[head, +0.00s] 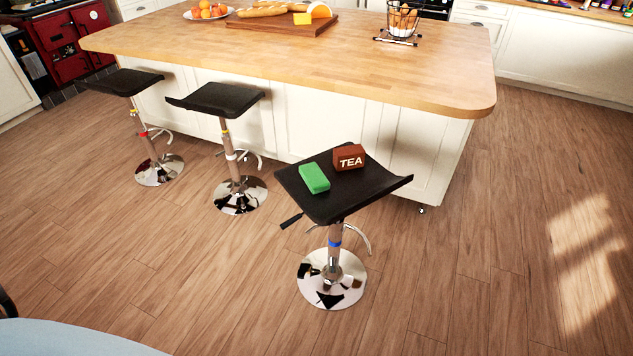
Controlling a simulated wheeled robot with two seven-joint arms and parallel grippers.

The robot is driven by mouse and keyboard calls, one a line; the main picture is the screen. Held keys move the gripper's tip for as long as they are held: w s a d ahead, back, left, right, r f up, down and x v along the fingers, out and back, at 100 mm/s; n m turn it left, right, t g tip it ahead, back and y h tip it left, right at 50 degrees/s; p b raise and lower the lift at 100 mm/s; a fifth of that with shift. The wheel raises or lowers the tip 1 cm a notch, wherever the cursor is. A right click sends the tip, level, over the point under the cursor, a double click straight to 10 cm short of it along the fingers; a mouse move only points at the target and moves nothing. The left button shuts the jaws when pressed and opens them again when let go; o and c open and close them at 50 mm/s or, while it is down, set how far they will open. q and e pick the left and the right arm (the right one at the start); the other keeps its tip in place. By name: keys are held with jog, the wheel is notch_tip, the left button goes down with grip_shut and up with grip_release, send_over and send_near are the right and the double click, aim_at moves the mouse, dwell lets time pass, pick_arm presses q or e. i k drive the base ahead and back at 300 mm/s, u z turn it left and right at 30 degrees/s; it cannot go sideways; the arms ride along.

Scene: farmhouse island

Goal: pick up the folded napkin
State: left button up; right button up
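A small green rectangular item (314,178) with rounded edges lies on the black seat of the nearest stool (345,204). It may be the folded napkin, but I cannot tell for certain from this view. No other napkin-like thing shows. A brown box marked TEA (349,157) stands on the same seat, just right of the green item, with a small gap between them. Neither of my grippers is in view.
The wooden-topped island (300,60) stands behind the stool. It bears a fruit plate (230,14), a bread board (285,27) and an egg basket (402,22). Two more black stools (216,99) (121,82) stand left. The floor (480,260) is clear in front and right.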

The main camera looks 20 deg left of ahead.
aim_at(315, 181)
jog(key=u, duration=0.15)
jog(key=i, duration=0.75)
jog(key=u, duration=0.65)
